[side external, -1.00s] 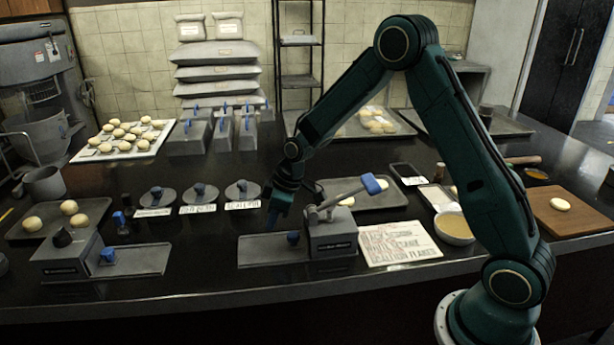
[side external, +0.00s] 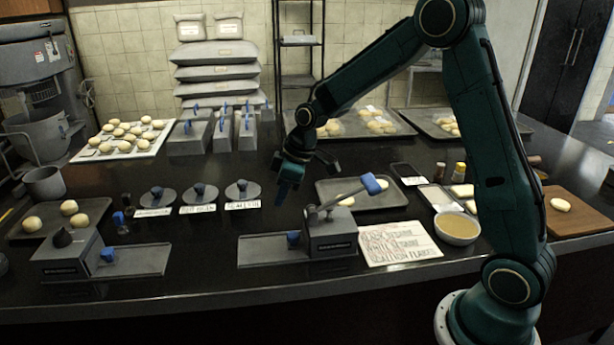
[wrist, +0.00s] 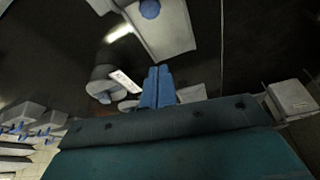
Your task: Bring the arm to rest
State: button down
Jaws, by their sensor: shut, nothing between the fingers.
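My gripper (side external: 287,190) hangs in the air above the dark counter, pointing down. It is right of the lidded discs with labels and left of a tray. In the wrist view its two blue fingers (wrist: 157,87) are shut together with nothing between them. In the side view it is behind and above the press-like device (side external: 332,233) with the raised blue-tipped lever, clear of it.
A second device (side external: 66,258) stands at the front left. Three round lids (side external: 200,194) sit behind labels. A bowl (side external: 456,227), a printed sheet (side external: 400,243) and a wooden board (side external: 577,212) lie to the right. The counter behind the left device is partly clear.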

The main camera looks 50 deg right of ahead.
jog(key=s+a+r+m+t+h, duration=0.1)
jog(key=s+a+r+m, duration=0.2)
jog(key=s+r, duration=1)
jog(key=s+r+m+t+h, duration=0.1)
jog(key=s+r+m, duration=0.1)
jog(key=s, duration=1.4)
jog(key=shift+s+m, duration=0.35)
jog(key=shift+m, duration=0.55)
jog(key=shift+a, duration=0.1)
